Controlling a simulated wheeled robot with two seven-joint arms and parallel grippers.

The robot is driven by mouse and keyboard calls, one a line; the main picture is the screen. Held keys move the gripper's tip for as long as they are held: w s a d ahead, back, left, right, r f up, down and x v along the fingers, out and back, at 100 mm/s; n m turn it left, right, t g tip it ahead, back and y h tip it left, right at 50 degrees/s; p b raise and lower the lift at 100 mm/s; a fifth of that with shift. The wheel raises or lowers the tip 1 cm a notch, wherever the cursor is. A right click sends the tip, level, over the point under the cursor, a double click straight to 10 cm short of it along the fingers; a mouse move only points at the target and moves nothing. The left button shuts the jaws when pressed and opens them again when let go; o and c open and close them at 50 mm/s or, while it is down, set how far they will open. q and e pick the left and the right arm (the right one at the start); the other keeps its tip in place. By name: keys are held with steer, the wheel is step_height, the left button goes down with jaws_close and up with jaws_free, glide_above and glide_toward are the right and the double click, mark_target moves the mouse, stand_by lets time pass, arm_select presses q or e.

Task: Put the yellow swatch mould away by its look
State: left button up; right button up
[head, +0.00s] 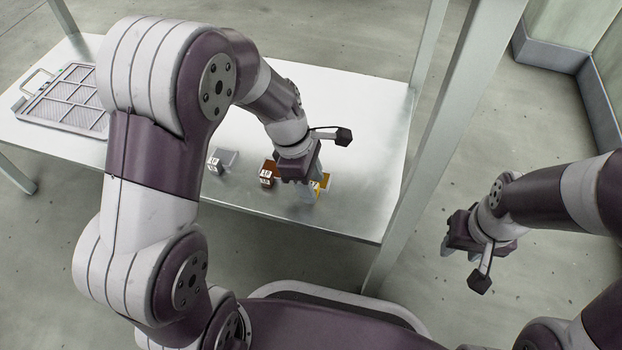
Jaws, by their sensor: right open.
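The yellow swatch mould (325,182) is on the metal table near its front edge, right of two other small blocks. My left gripper (307,193) points down right at it and hides much of it. Whether its fingers are closed on the mould or only around or beside it cannot be told. My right gripper (459,254) is open and empty, off to the right of the table, over the floor.
An orange-brown block (266,174) with a white label stands just left of my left gripper. A grey block (225,158) stands further left. A divided grid tray (67,99) lies at the table's left end. A post (432,130) rises at the right.

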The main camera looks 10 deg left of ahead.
arm_select(q)
steer(key=shift+r, duration=0.1)
steer(key=p+v, duration=0.6)
steer(key=v, duration=0.2)
steer(key=s+a+m+y, duration=0.1)
steer(key=s+m, duration=0.3)
steer(key=m, duration=0.5)
steer(key=s+a+m+t+y, duration=0.1)
steer(key=s+a+m, duration=0.3)
steer(key=m, duration=0.5)
steer(key=shift+s+y, duration=0.25)
steer(key=shift+y, duration=0.25)
